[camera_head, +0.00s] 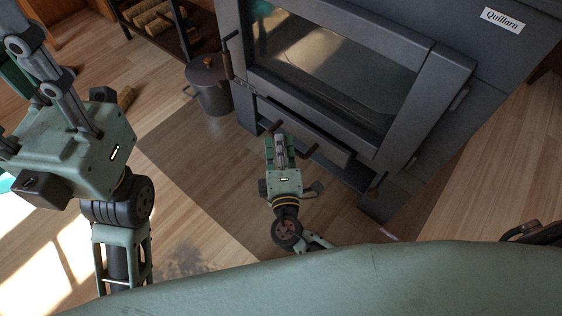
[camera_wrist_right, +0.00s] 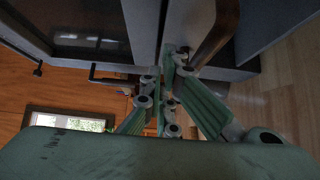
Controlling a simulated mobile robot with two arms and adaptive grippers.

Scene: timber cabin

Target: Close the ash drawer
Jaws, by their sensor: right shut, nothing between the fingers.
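The ash drawer (camera_head: 328,147) is the low dark panel under the glass door of the grey stove (camera_head: 455,62). How far the drawer stands out is hard to tell. My right gripper (camera_head: 280,140) is shut and empty, with its fingertips at the drawer front. Whether they touch is unclear. The right wrist view shows its fingers (camera_wrist_right: 170,85) close to the grey stove front. My left gripper (camera_head: 40,75) is raised at the far left, away from the stove.
A dark lidded bucket (camera_head: 208,84) stands left of the stove. A log rack (camera_head: 160,22) is behind it, and a loose log (camera_head: 126,97) lies on the floor. A dark floor plate (camera_head: 190,150) lies before the stove. The wooden floor at left is mostly clear.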

